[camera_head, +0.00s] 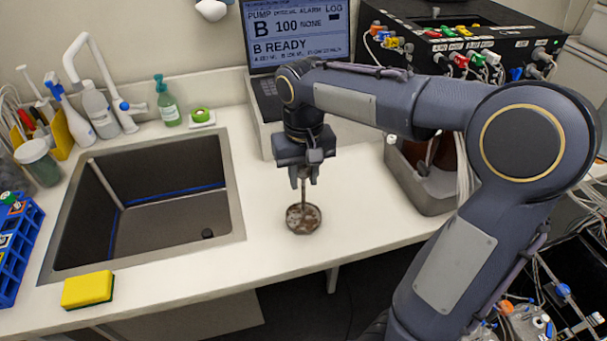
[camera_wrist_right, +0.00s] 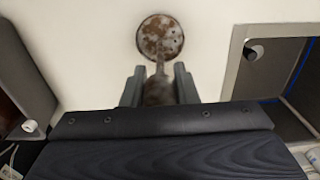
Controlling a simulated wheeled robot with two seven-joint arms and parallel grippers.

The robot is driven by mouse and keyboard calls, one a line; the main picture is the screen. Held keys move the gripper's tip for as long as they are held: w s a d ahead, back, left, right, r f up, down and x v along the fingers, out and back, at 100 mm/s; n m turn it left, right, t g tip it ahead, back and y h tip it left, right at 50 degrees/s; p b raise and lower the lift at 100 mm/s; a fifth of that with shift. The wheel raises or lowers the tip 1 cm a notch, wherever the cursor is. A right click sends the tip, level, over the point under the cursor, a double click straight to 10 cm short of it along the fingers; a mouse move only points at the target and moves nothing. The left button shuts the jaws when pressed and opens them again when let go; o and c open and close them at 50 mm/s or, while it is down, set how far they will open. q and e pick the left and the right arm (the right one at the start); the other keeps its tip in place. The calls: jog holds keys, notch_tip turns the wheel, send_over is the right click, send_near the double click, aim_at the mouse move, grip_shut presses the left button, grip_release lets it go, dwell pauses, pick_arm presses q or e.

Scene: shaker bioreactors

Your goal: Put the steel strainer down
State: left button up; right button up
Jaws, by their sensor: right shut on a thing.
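The steel strainer (camera_head: 304,218) has a round, brown-stained head and a thin handle. It is at the white counter to the right of the sink. My right gripper (camera_head: 303,180) is shut on the handle above the head and points down. In the right wrist view the strainer head (camera_wrist_right: 160,38) shows beyond the fingertips of my right gripper (camera_wrist_right: 160,84), with the handle between the fingers. I cannot tell whether the head touches the counter. My left gripper is not in view.
The sink (camera_head: 160,215) lies left of the strainer, with a yellow sponge (camera_head: 88,289) at its front edge. A grey bin (camera_head: 415,185) stands to the right. A pump with a screen (camera_head: 297,35) is behind. Bare counter (camera_head: 262,200) surrounds the strainer.

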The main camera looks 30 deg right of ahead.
jog(key=shift+f, duration=0.2)
jog(key=o, duration=1)
jog(key=shift+r, duration=0.15)
